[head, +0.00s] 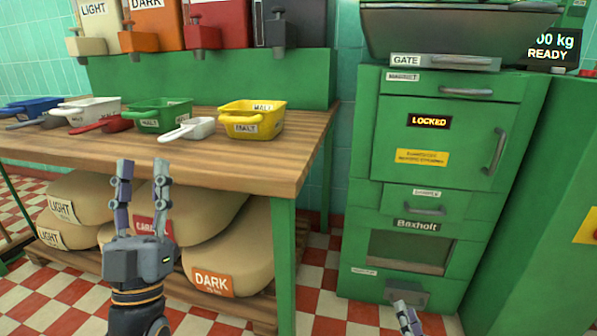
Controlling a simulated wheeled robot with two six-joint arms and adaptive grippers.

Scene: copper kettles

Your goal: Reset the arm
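My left gripper (143,170) points upward in front of the wooden table's near edge. Its two fingers stand apart with nothing between them, so it is open and empty. Behind it are the table edge and sacks on the lower shelf. My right gripper (407,318) shows only as a fingertip part at the bottom edge, in front of the green machine's lower part. The rest of it is out of frame, so its opening cannot be told.
The wooden table (230,165) holds a yellow malt tub (240,125), a green tub (148,125), a white scoop (190,129) and a red scoop (100,125). Sacks (245,245) fill the shelf below. A green machine (440,190) reading LOCKED stands at right. Checkered floor (320,280) lies between.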

